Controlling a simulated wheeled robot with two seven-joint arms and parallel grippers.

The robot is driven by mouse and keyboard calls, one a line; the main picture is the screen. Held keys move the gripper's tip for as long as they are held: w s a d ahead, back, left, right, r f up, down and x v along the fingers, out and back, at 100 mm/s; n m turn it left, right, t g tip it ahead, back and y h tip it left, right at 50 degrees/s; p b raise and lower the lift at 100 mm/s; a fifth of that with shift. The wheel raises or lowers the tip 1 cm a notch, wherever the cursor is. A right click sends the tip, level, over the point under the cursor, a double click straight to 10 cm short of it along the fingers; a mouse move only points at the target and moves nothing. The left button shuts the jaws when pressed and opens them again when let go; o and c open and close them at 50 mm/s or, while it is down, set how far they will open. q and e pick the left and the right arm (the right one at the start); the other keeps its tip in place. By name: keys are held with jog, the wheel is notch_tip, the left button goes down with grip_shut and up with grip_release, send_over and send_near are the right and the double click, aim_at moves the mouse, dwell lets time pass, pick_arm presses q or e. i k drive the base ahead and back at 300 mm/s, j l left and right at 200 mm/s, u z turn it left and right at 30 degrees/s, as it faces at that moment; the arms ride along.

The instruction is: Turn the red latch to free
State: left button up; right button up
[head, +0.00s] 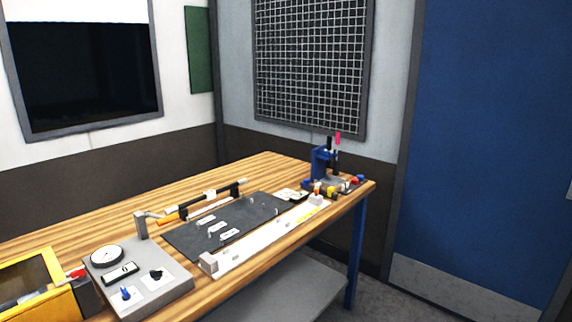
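A small red handle (75,272), which looks like the red latch, shows at the lower left. It lies at the right side of a yellow-framed box (62,300) with a dark window, near a dark grey block. The handle appears to lie roughly sideways, slightly tilted. Its exact setting is too small to tell. The box is cut off by the left and bottom picture edges. Neither of my grippers is in view.
On the wooden bench (100,232) stand a grey panel (178,287) with a dial and knobs, a dark mat (190,240) with small pieces, a long pale rail (265,242) and a blue press (320,162). A blue door (490,150) stands at right.

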aim_at(77, 274)
jog(key=u, duration=1.3)
jog(key=j+z, duration=0.25)
jog(key=j, duration=0.3)
jog(key=i, duration=0.05)
